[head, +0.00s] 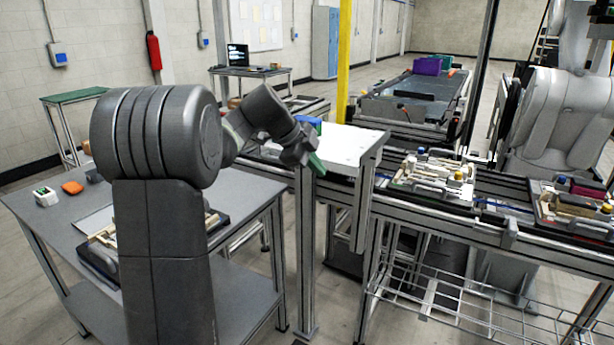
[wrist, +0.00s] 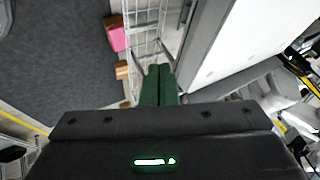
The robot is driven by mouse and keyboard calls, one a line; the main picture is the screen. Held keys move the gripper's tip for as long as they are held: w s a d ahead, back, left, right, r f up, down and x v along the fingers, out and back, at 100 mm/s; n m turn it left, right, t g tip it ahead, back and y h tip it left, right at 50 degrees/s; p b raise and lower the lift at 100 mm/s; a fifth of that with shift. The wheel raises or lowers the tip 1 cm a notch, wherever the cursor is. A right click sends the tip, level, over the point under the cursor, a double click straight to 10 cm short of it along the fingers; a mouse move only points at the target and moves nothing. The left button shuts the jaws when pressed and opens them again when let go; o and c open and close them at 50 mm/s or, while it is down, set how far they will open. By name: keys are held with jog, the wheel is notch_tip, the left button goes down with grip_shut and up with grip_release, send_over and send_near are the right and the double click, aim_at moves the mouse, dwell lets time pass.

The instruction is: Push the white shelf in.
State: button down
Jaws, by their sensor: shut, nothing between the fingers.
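The white shelf (head: 345,148) is a flat white panel with a grey frame, at the near side of the conveyor in the head view. It also fills the upper right of the wrist view (wrist: 230,38), with its grey edge facing my fingers. My gripper (head: 317,165) has green fingers and points down at the left front part of the shelf. In the wrist view the fingers (wrist: 158,84) are shut together and empty, just left of the shelf's grey edge. I cannot tell whether they touch it. A blue object (head: 308,121) is behind my gripper, at the shelf's far left.
A conveyor (head: 510,237) runs to the right, carrying pallets (head: 432,175) with several loose parts. A grey table (head: 258,192) stands at the left under my arm. A metal post (head: 305,250) stands below the shelf. A wire rack (head: 470,305) is under the conveyor.

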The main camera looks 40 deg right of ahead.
jog(key=v, duration=0.9)
jog(key=shift+a+r, duration=0.15)
jog(key=shift+r, duration=0.15)
jog(key=shift+w, duration=0.1)
